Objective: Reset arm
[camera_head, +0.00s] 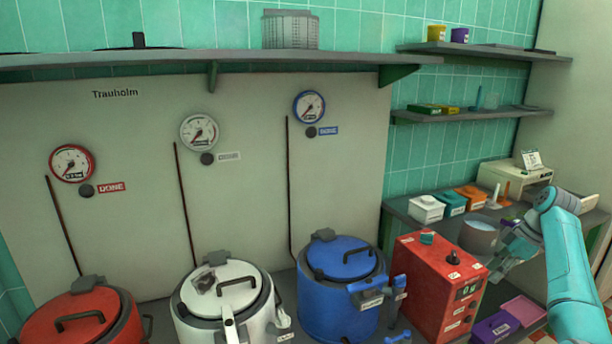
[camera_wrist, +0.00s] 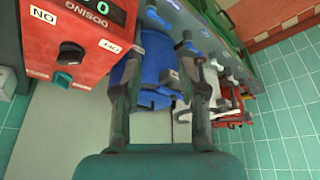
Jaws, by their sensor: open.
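My arm (camera_head: 566,262) reaches in from the right edge of the head view, bent over the side counter. My gripper (camera_head: 497,264) hangs at its end, just right of the red dosing box (camera_head: 430,285). In the wrist view my gripper (camera_wrist: 160,58) shows two fingers spread apart with nothing between them. The wrist view is turned, with the dosing box (camera_wrist: 85,35) at upper left and the blue kettle (camera_wrist: 155,75) beyond the fingers.
Red (camera_head: 85,322), white (camera_head: 225,300) and blue (camera_head: 338,290) kettles stand in a row below gauges. A grey bowl (camera_head: 480,236) sits close behind my gripper. White (camera_head: 426,208), teal (camera_head: 450,203) and orange (camera_head: 470,197) boxes line the counter. A purple box (camera_head: 495,328) lies below.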

